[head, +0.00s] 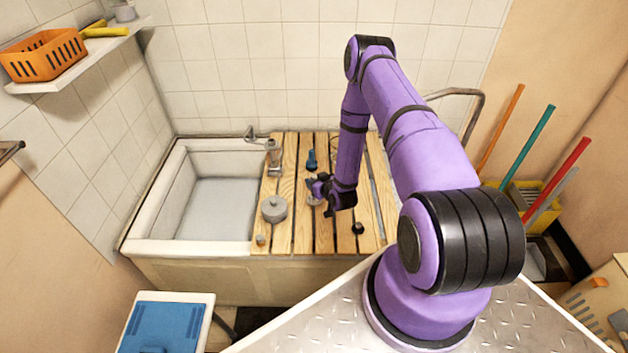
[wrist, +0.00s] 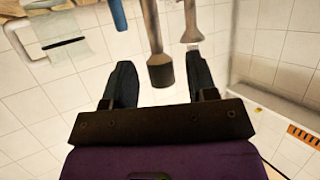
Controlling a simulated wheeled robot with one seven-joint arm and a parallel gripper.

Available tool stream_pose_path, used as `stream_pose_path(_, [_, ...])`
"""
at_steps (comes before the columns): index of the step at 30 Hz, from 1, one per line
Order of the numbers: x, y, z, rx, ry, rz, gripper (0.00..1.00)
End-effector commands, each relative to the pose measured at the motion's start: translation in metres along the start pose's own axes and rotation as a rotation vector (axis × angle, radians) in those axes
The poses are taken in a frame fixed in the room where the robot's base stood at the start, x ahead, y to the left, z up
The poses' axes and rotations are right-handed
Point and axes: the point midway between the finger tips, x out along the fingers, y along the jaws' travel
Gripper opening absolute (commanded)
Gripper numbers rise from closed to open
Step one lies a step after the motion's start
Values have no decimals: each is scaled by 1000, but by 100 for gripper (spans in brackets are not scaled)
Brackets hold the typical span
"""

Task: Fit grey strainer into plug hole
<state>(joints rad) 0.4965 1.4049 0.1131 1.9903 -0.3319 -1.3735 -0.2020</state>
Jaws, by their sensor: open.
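A small grey disc-like piece (head: 313,199), apparently the strainer, lies on the wooden slats, partly hidden by my gripper (head: 317,186). In the wrist view a grey stem with a dark knob (wrist: 160,72) stands between the open fingers of my gripper (wrist: 160,65), with gaps at both sides; it looks like the strainer's handle, though I cannot be sure. The white basin (head: 215,208) is left of the slats. I cannot make out its plug hole.
An orange basket (head: 45,56) sits on the shelf.

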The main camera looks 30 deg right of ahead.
Motion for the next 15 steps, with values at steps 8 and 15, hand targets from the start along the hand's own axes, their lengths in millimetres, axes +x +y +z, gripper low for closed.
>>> stream_pose_path(8, [-57, 0, 0, 2, -2, 1, 52])
stream_pose_path(15, [-91, 0, 0, 0, -1, -1, 52])
